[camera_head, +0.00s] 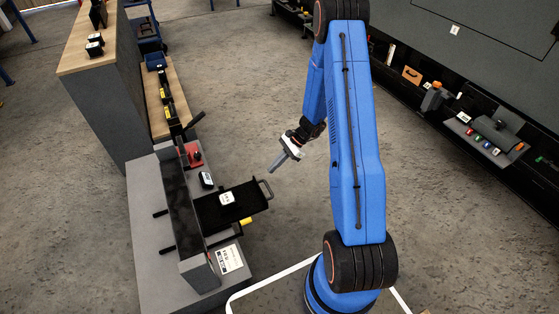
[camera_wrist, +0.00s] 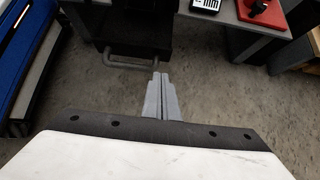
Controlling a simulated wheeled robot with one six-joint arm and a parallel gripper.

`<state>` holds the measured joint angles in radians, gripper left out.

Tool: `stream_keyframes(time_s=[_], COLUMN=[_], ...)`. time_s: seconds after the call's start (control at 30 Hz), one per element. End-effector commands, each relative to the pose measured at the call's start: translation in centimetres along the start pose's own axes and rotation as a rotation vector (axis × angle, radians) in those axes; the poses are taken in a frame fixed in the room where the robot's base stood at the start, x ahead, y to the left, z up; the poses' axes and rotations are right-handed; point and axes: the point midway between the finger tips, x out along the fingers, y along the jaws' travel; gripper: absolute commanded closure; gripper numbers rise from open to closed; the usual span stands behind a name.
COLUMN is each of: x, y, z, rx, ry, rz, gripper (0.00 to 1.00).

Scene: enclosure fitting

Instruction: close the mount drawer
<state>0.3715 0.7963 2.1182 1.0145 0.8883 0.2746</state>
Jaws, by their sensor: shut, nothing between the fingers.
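The mount drawer (camera_head: 241,200) is a black tray pulled out to the right from the grey enclosure unit. A small white-topped block (camera_head: 227,198) lies in it. Its grey bar handle (camera_head: 265,189) is at the outer right end. In the wrist view the drawer handle (camera_wrist: 130,62) shows just above and left of the fingertips, with the dark drawer beyond. My gripper (camera_head: 273,170) is shut and empty, apart from the handle, above and to the right of it. In the wrist view my gripper's fingers (camera_wrist: 160,78) are together with nothing between them.
A red device (camera_head: 192,154) and a dark block with a white label (camera_head: 206,180) stand on the grey bench (camera_head: 147,221) behind the drawer. A yellow part (camera_head: 246,221) shows beside the drawer. The floor (camera_head: 250,105) around my gripper is clear.

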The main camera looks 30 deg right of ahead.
Motion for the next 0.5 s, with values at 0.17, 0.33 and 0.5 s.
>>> stream_keyframes(time_s=[0.17, 0.33, 0.5], x=[2.9, 4.3, 5.0], y=[0.0, 0.0, 0.0], z=[0.6, 2.1, 2.7], rx=[-0.002, -0.001, 0.0], ry=[0.0, 0.0, 0.001], rz=[0.002, 0.001, 0.0], gripper=[1.0, 1.0, 1.0])
